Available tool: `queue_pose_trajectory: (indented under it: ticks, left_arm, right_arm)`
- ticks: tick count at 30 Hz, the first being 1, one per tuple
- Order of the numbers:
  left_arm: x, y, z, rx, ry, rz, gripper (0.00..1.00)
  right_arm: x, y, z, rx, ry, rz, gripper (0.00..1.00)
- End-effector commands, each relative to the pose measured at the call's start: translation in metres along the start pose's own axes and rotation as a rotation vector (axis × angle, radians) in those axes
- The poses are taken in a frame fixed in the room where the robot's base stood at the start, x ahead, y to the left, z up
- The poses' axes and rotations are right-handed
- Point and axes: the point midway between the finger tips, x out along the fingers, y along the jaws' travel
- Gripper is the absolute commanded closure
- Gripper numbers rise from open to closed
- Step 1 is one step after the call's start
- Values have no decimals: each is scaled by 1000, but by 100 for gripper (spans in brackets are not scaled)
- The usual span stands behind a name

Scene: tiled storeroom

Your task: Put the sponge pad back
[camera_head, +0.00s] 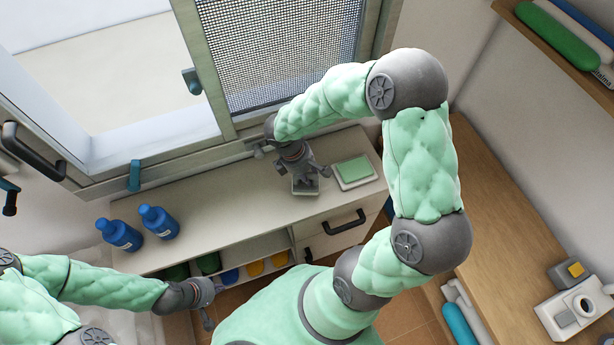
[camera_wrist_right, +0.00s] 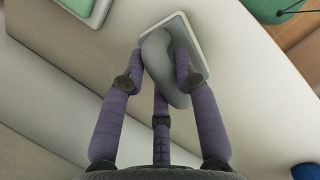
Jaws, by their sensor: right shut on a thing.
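My right gripper (camera_head: 306,184) is over the counter, beside and left of the white tray (camera_head: 374,179) with a flat green pad (camera_head: 355,169) in it. In the right wrist view my right gripper (camera_wrist_right: 160,75) is shut on the grey rounded grip of a pale rectangular pad (camera_wrist_right: 197,42), which looks like the sponge pad. The sponge pad also shows under the fingers in the head view (camera_head: 305,190). Whether it touches the counter I cannot tell. My left gripper (camera_head: 210,303) is low at the counter's front, apart from everything, with fingers spread and empty.
Two blue bottles (camera_head: 119,235) (camera_head: 159,222) stand on the counter's left end. The counter (camera_head: 230,205) is clear between them and my right gripper. A window with a mesh screen (camera_head: 278,50) stands behind. A drawer handle (camera_head: 344,222) sticks out in front. A wooden worktop (camera_head: 510,225) is at right.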

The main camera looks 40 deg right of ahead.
Motion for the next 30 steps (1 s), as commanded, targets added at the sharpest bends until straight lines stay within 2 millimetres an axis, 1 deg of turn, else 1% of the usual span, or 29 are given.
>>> queue_pose_trajectory:
  ticks: [1,3,10,14,15,16,17,26,30]
  left_arm:
    - [6,-2,0,0,0,0,100]
    - [8,-3,0,0,0,0,100]
    - [6,-2,0,0,0,0,100]
    - [9,-3,0,0,0,0,100]
    - [8,-3,0,0,0,0,100]
    - [8,-3,0,0,0,0,100]
    - [8,-3,0,0,0,0,100]
    - [8,-3,0,0,0,0,100]
    - [4,-1,0,0,0,0,100]
  right_arm:
    - [10,-1,-3,0,0,-2,96]
    - [15,-1,-4,0,1,-1,96]
    - [14,-1,-4,1,1,1,96]
    - [17,-1,-5,0,1,0,96]
    - [16,-1,-4,0,1,0,58]
    - [16,-1,-4,0,1,0,50]
    - [16,-1,-4,0,1,0,46]
    - [16,-1,-4,0,1,0,46]
    - [9,0,-4,1,2,2,46]
